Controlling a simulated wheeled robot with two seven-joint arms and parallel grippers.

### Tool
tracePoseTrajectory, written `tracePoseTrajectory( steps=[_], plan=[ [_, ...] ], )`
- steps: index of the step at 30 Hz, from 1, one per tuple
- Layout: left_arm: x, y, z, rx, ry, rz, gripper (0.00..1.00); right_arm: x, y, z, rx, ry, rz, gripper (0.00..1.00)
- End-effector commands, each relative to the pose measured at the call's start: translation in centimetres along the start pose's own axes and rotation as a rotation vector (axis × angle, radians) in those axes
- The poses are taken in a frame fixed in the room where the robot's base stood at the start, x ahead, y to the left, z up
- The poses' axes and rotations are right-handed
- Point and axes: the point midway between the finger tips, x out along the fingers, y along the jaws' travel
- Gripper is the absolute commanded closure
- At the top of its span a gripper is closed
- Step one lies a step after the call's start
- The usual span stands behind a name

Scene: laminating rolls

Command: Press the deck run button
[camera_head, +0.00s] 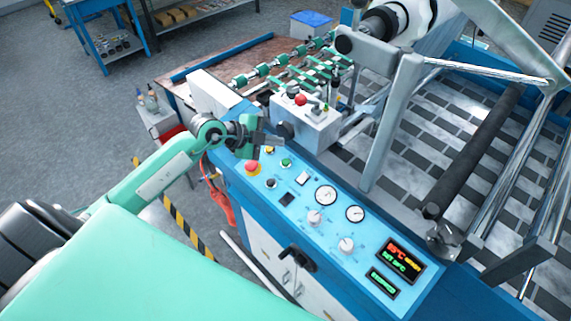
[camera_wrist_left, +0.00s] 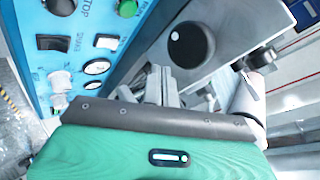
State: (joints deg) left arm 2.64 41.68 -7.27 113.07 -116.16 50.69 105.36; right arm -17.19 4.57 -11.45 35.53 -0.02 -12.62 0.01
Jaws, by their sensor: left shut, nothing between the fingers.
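The blue control panel (camera_head: 330,212) runs along the machine's front edge. The green button also shows in the left wrist view (camera_wrist_left: 128,8). A grey box (camera_head: 310,122) behind the panel carries a red button (camera_head: 301,99) and small green controls on top. I cannot read which one is the deck run button. My left gripper (camera_head: 276,141) is shut and empty, above the panel's far end beside the grey box; its fingers show in the wrist view (camera_wrist_left: 160,85).
A black knob (camera_wrist_left: 190,45) on the grey box is close to my left fingers. Gauges (camera_head: 325,194), knobs and lit displays (camera_head: 400,260) fill the near panel. Rollers (camera_head: 480,150) and metal bars stand at right.

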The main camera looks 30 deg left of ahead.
Motion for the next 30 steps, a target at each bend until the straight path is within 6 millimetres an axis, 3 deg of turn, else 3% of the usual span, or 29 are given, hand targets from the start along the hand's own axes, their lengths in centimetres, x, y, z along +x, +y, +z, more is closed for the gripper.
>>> tracePoseTrajectory(
  steps=[1,13,21,30],
  plan=[
    [0.7,0.6,0.6,0.001,0.0,0.0,1.0,1.2,0.0,0.1,0.0,0.0,0.0,0.64],
    [3.5,2.7,2.7,0.0,0.0,0.0,1.0,6.0,-0.2,0.5,0.001,0.0,-0.001,0.64],
    [5.0,3.6,3.6,-0.001,0.0,0.001,1.0,6.2,-0.2,0.5,0.001,0.0,-0.001,0.64],
    [5.0,3.6,3.6,0.0,0.0,0.0,1.0,6.1,-0.2,0.5,0.001,0.001,-0.001,0.64]
  ],
)
